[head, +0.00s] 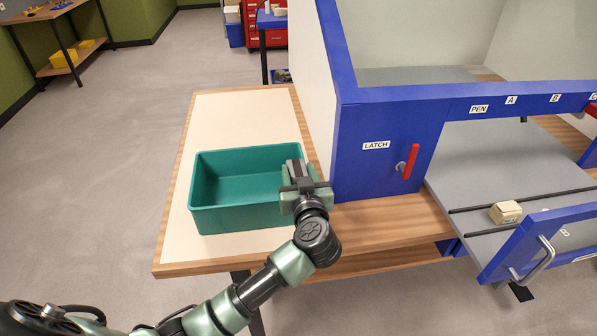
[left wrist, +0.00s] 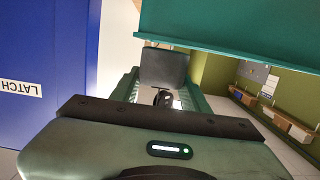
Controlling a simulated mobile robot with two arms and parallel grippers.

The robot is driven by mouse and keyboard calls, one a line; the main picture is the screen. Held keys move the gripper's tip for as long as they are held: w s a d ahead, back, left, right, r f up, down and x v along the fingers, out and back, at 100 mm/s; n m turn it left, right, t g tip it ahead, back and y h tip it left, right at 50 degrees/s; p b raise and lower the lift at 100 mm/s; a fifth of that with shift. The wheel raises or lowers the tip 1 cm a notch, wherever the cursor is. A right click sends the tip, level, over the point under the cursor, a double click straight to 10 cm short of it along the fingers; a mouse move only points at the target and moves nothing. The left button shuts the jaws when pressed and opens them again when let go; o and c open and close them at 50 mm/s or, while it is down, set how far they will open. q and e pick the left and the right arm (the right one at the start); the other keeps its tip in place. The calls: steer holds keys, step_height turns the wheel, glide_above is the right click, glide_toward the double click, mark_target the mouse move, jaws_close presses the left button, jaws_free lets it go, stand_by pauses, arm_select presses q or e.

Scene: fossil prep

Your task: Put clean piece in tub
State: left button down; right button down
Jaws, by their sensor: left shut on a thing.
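The green tub (head: 240,221) stands on the table, and the part of its inside that shows is empty. My left gripper (head: 297,176) is at the tub's right end, in front of part of its rim. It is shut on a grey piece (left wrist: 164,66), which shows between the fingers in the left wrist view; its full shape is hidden. The tub (left wrist: 235,28) also shows there at the upper right. A small cream block (head: 505,212) sits on the grey floor of the blue-framed cabinet. My right gripper is not in view.
The blue cabinet (head: 385,130), with a LATCH label and a red handle (head: 411,161), stands close right of the tub. Its front flap (head: 520,250) hangs open at the lower right. The tabletop (head: 235,108) behind the tub is clear.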

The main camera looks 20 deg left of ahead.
arm_select(q)
steer(key=shift+f, duration=0.2)
steer(key=shift+f, duration=0.3)
steer(key=c, duration=0.8)
jaws_free()
steer(key=shift+o, duration=0.4)
